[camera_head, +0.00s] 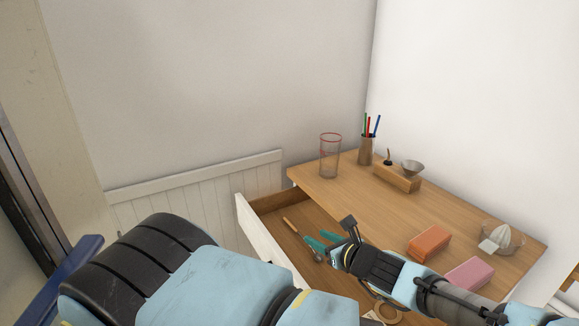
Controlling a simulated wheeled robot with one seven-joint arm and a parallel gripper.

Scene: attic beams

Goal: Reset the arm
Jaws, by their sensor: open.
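My arm reaches in from the bottom right with pale blue and black links. My gripper (346,237) is at its end, over the right part of an open drawer (272,238). It points to the upper left. One dark finger stands up clearly; the other is hard to make out. The gripper is open, and I see nothing held in it. Teal handles (317,243) show just left of the gripper, in the drawer. The arm hides part of the drawer and the table's front edge.
On the wooden table (345,190) stand a clear red-rimmed glass (330,156), a pen cup (366,150), a wooden block with a metal funnel (412,168), an orange block (429,243), a pink block (470,273) and a glass juicer (502,238). A wooden-handled tool (292,227) lies in the drawer. Walls stand behind.

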